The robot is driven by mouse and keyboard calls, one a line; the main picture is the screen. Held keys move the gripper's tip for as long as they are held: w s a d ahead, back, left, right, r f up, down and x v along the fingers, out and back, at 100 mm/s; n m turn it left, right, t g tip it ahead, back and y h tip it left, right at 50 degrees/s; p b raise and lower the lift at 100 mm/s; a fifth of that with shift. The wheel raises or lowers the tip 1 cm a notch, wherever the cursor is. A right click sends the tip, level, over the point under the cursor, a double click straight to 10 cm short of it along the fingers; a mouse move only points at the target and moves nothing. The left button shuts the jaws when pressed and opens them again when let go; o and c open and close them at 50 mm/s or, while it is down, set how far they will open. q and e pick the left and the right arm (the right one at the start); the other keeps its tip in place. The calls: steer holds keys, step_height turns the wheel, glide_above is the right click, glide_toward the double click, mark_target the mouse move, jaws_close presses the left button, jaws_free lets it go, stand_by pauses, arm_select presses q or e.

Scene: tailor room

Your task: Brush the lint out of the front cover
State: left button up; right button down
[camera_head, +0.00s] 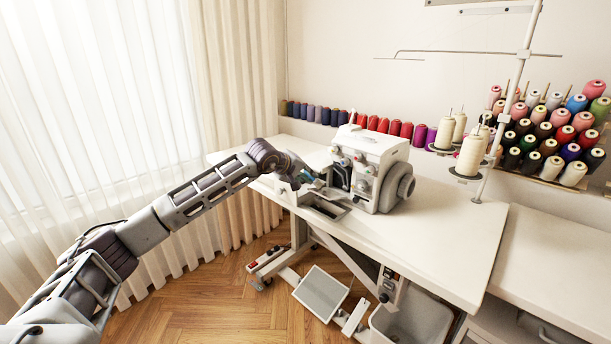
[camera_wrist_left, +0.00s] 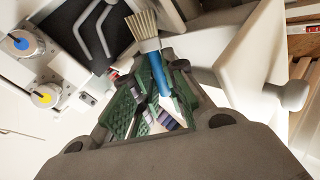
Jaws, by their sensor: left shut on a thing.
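A white overlock sewing machine (camera_head: 376,150) stands on the white table. A dark recess (camera_head: 342,176) shows at its lower left side, and a pale open panel (camera_head: 322,198), perhaps the front cover, lies below it. In the wrist view a black area (camera_wrist_left: 92,28) with grey bent metal parts fills the top left. My left gripper (camera_head: 305,180) is at the machine's left side and is shut on a small brush with a blue handle (camera_wrist_left: 157,72) and pale bristles (camera_wrist_left: 142,24). The bristles point toward the machine, close to the black area; contact is unclear. I cannot make out any lint. My right gripper is not in view.
The white table (camera_head: 445,235) is clear to the machine's right. Coloured spools line the wall (camera_head: 400,129) and a rack (camera_head: 560,130). A foot pedal (camera_head: 322,292) and a grey bin (camera_head: 415,322) are below.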

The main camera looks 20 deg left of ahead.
mark_target(316, 180)
arm_select(q)
steer(key=shift+s+d, duration=0.5)
steer(key=shift+d, duration=0.3)
steer(key=shift+s+d, duration=0.15)
steer(key=shift+d, duration=0.35)
steer(key=shift+w+a, duration=0.2)
steer(key=shift+a, duration=0.35)
steer(key=shift+w+a, duration=0.2)
steer(key=shift+a, duration=0.35)
steer(key=shift+w+d+f, duration=0.1)
steer(key=shift+d, duration=1)
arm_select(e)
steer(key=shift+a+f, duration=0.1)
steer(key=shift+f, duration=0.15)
arm_select(q)
steer(key=shift+d, duration=0.2)
steer(key=shift+d+f, duration=0.1)
steer(key=shift+d, duration=0.2)
steer(key=shift+s+d, duration=0.2)
steer(key=shift+d, duration=0.35)
steer(key=shift+s+d, duration=0.2)
steer(key=shift+d, duration=0.35)
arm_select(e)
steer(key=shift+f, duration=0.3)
